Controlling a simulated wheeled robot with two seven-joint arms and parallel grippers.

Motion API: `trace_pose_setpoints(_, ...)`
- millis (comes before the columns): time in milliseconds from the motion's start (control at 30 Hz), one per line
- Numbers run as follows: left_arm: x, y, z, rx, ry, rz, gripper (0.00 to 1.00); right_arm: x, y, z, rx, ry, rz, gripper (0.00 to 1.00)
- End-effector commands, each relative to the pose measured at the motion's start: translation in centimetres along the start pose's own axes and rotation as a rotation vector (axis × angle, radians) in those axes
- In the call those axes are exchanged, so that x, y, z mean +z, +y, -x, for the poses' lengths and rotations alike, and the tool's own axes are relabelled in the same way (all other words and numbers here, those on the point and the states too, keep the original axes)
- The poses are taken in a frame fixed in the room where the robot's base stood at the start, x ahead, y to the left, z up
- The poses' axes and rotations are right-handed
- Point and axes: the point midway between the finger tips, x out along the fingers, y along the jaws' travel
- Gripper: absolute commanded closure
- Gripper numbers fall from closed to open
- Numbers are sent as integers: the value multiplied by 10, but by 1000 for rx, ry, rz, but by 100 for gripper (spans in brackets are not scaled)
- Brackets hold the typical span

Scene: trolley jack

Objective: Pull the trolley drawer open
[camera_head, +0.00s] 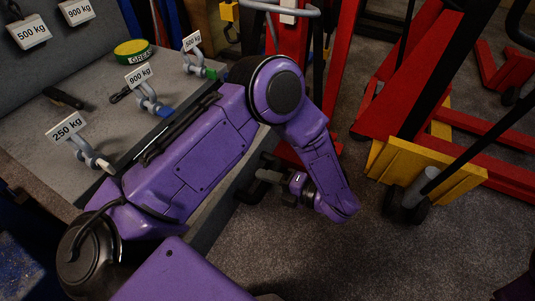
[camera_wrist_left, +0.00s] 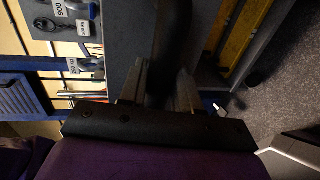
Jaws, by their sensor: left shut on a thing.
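The grey trolley (camera_head: 30,150) stands at the left of the head view, with shackles on its top. My left arm reaches across it and hides much of its front side. My left gripper (camera_head: 268,183) is beyond the trolley's edge, shut on a dark handle (camera_head: 248,193). In the left wrist view, the fingers of the left gripper (camera_wrist_left: 160,88) stand on either side of the dark handle bar (camera_wrist_left: 172,35). The drawer front is mostly hidden or dark, and I cannot tell how far the drawer is out. My right gripper is not in view.
Tagged shackles (camera_head: 95,158) and a green-and-yellow tin (camera_head: 132,50) sit on the trolley top. A red jack with a yellow part (camera_head: 440,175) stands at the right. Grey floor (camera_head: 330,245) is clear at the lower middle.

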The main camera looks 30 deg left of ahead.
Motion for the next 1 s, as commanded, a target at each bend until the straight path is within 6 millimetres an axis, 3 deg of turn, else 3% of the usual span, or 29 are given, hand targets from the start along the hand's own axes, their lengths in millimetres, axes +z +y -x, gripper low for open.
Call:
trace_pose_setpoints(267, -1, -1, 0, 0, 2, -1, 100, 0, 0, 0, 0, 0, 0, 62)
trace_pose_setpoints(300, -1, -1, 1, 0, 2, -1, 58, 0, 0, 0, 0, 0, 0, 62)
trace_pose_setpoints(333, -1, -1, 1, 0, 2, -1, 50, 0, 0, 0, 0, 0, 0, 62)
trace_pose_setpoints(667, 0, -1, 4, 0, -3, 1, 50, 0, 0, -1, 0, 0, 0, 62)
trace_pose_setpoints(767, 1, -2, 19, 0, -6, 2, 50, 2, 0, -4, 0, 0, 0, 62)
trace_pose_setpoints(1000, 0, -2, 76, 0, -5, 4, 50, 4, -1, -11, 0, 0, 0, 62)
